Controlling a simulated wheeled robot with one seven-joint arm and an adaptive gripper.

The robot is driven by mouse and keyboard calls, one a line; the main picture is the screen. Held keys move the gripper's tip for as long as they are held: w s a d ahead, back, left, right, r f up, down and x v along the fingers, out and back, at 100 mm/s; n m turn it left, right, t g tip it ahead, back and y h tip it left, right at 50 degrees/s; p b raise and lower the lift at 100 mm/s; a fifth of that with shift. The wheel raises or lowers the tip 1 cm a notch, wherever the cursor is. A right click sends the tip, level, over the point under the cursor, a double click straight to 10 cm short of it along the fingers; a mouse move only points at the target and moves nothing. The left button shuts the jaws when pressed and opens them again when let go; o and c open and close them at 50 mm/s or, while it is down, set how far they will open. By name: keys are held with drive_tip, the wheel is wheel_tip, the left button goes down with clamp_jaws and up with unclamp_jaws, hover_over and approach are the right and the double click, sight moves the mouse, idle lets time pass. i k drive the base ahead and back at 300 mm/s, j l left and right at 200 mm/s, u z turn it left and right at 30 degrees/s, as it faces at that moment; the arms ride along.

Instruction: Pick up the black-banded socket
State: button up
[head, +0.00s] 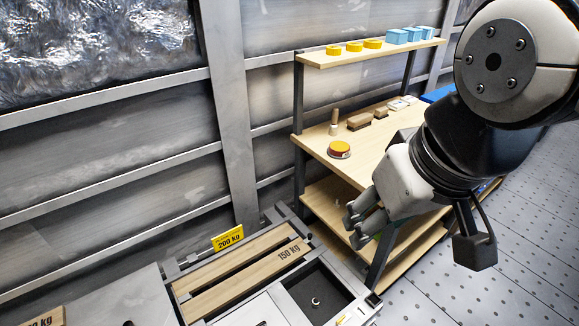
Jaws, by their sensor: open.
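A small metal socket-like piece (316,302) stands in the dark recess of the bench at the bottom of the head view. It has a pale body and a dark part, but it is too small to tell for sure whether this is a black band. My gripper (354,226) is open, with nothing seen between its fingers. It hangs in front of the wooden shelf unit, above and to the right of the small piece and well apart from it.
The bench (344,289) has wooden slats, a yellow "200 kg" sign (228,238) and a "150 kg" mark. The shelf unit (371,149) holds an orange-topped round item (339,149), yellow discs and blue blocks. Metal floor (480,293) lies open at right.

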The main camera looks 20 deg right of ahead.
sight(316, 302)
drive_tip(key=k+l, duration=0.15)
drive_tip(key=j+z, duration=0.35)
drive_tip(key=j, duration=0.15)
drive_tip(key=l+u, duration=0.25)
drive_tip(key=l, duration=0.25)
drive_tip(key=l+u, duration=0.25)
drive_tip(key=l, duration=0.7)
drive_tip(key=i+l, duration=0.1)
drive_tip(key=l, duration=0.35)
